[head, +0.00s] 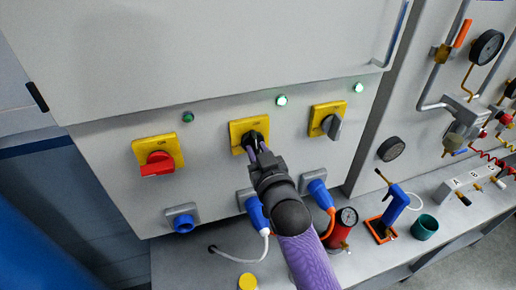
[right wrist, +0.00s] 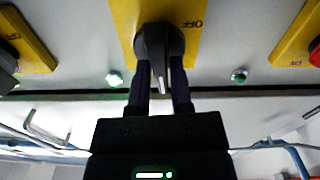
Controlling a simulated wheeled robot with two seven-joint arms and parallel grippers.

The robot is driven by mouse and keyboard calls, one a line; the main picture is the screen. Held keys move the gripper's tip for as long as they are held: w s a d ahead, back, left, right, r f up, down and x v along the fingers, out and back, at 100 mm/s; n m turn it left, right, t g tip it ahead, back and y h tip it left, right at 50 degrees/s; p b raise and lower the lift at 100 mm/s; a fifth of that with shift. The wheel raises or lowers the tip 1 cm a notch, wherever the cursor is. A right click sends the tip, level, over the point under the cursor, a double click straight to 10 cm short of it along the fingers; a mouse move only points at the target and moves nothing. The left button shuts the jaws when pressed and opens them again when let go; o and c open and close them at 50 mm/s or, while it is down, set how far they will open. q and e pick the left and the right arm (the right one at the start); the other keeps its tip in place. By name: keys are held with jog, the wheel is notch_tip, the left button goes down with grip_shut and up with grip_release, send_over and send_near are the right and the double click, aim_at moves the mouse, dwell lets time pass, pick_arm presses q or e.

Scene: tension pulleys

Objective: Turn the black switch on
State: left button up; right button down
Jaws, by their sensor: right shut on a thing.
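The black switch (head: 254,136) sits on the middle yellow plate (head: 236,126) of the grey panel. In the right wrist view the black switch knob (right wrist: 156,40) is at the top middle on its yellow plate (right wrist: 125,15), with the letters OFF beside it. My right gripper (head: 255,143) is at the knob, and in the right wrist view its two dark fingers (right wrist: 160,80) are shut on either side of the knob's handle. The arm and gripper hide part of the switch in the head view. My left gripper is not in view.
A red switch (head: 155,164) is on the left and a grey switch (head: 332,125) on the right. The left lamp (head: 188,118) looks dim; the middle lamp (head: 282,100) and right lamp (head: 358,88) glow. Blue plugs (head: 256,214) and a red gauge cylinder (head: 342,229) are below.

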jog(key=shift+f+m, duration=0.1)
jog(key=shift+m, duration=0.5)
jog(key=c, duration=0.5)
grip_release()
jog(key=v, duration=1)
